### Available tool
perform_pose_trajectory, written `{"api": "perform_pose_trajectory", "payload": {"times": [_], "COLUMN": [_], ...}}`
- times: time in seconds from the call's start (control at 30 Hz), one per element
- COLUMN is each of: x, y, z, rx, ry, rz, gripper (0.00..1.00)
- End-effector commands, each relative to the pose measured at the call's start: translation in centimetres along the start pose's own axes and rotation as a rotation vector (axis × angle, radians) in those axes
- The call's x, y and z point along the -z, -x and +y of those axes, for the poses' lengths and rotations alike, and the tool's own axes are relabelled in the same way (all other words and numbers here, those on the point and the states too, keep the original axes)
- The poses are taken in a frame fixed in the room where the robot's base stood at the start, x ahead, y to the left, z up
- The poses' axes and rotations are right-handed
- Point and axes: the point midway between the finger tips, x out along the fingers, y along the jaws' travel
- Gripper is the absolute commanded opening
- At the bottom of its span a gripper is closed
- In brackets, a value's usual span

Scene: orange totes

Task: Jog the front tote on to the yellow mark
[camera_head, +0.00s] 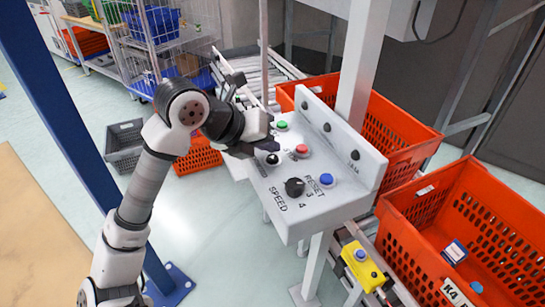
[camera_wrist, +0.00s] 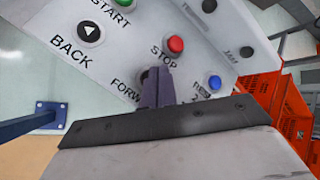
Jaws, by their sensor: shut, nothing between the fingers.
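The front tote (camera_head: 425,205), orange with a K4 label, stands at the lower right. A white control panel (camera_head: 330,205) stands left of it. The black forward button (camera_head: 273,160) is beside my gripper tips in the head view; in the wrist view the fingers mostly cover it. My gripper (camera_head: 268,148) is shut and empty, its fingers (camera_wrist: 155,82) over the forward button; I cannot tell whether they touch it. The back button (camera_wrist: 89,33) is clear left of the fingers, the red stop button (camera_wrist: 174,45) above right. I cannot make out a yellow mark on the conveyor.
Another orange tote (camera_head: 400,118) stands behind the panel. The panel also bears a green start button (camera_head: 282,126), a blue reset button (camera_head: 326,180) and a black speed knob (camera_head: 294,187). A yellow box (camera_head: 363,266) with a blue button sits below. A grey post (camera_head: 363,60) rises behind.

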Motion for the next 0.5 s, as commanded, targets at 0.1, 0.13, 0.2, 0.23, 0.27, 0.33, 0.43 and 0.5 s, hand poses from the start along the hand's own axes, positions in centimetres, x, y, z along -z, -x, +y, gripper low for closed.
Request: {"api": "perform_pose_trajectory", "payload": {"times": [0.1, 0.13, 0.2, 0.23, 0.27, 0.33, 0.43, 0.5], "x": [0.29, 0.34, 0.42, 0.43, 0.42, 0.39, 0.36, 0.36], "y": [-0.40, -0.46, -0.55, -0.56, -0.56, -0.51, -0.47, -0.47], "z": [0.32, 0.37, 0.43, 0.43, 0.43, 0.39, 0.36, 0.36], "rx": [0.000, 0.000, 0.000, 0.000, 0.000, 0.000, 0.000, 0.000], "ry": [0.000, 0.000, 0.000, 0.000, 0.000, 0.000, 0.000, 0.000], "rz": [0.000, 0.000, 0.000, 0.000, 0.000, 0.000, 0.000, 0.000], "gripper": [0.00, 0.00, 0.00, 0.00, 0.00, 0.00, 0.00, 0.00]}}
